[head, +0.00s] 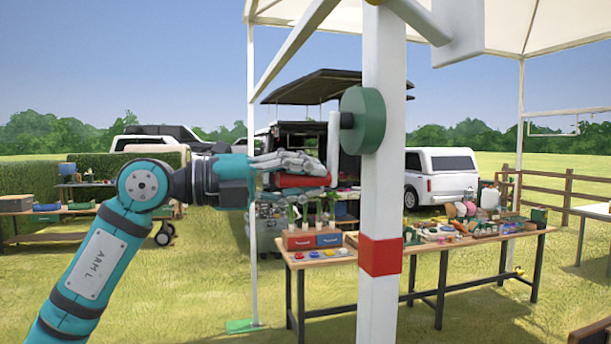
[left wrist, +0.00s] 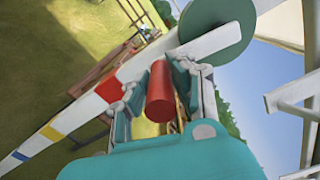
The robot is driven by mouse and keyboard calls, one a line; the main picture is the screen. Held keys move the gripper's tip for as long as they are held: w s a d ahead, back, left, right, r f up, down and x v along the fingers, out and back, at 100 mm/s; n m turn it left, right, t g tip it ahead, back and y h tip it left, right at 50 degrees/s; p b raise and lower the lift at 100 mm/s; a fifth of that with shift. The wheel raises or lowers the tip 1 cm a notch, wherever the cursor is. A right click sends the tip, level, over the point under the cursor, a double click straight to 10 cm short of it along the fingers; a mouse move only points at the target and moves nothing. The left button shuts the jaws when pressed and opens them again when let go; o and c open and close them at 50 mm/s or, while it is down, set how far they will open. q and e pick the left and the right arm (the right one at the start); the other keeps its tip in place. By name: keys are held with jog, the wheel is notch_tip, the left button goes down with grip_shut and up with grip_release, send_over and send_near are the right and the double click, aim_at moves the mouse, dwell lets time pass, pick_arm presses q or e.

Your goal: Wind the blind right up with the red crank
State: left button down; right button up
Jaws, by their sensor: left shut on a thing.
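The red crank handle (head: 298,181) shows between the fingers of my left gripper (head: 318,180), which is shut on it. In the left wrist view the red handle (left wrist: 160,92) lies between the two grey-tipped fingers. A pale crank arm (head: 333,143) stands upright above the grip and meets a dark hub on the green disc (head: 366,120). The disc is fixed to a white post (head: 382,200) and also shows in the left wrist view (left wrist: 217,28). I cannot make out the blind for certain in either view. My right gripper is not in view.
The post has a red band (head: 380,257) below the disc. Behind it stands a long table (head: 440,246) with many small goods. A white canopy (head: 460,18) is overhead. Vehicles and a wooden fence stand farther back. Grass lies open at lower left.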

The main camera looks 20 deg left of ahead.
pick_arm(q)
jog(key=shift+s+d+f, duration=0.2)
jog(key=shift+s+d, duration=0.15)
dwell(0.4)
jog(key=c, duration=1.1)
grip_release()
jog(key=shift+a, duration=0.1)
jog(key=shift+s+r, duration=0.2)
jog(key=shift+r, duration=0.05)
jog(key=shift+s+a, duration=0.1)
jog(key=shift+a, duration=0.15)
jog(key=v, duration=1.1)
jog(key=shift+s, duration=0.15)
jog(key=shift+f, duration=0.1)
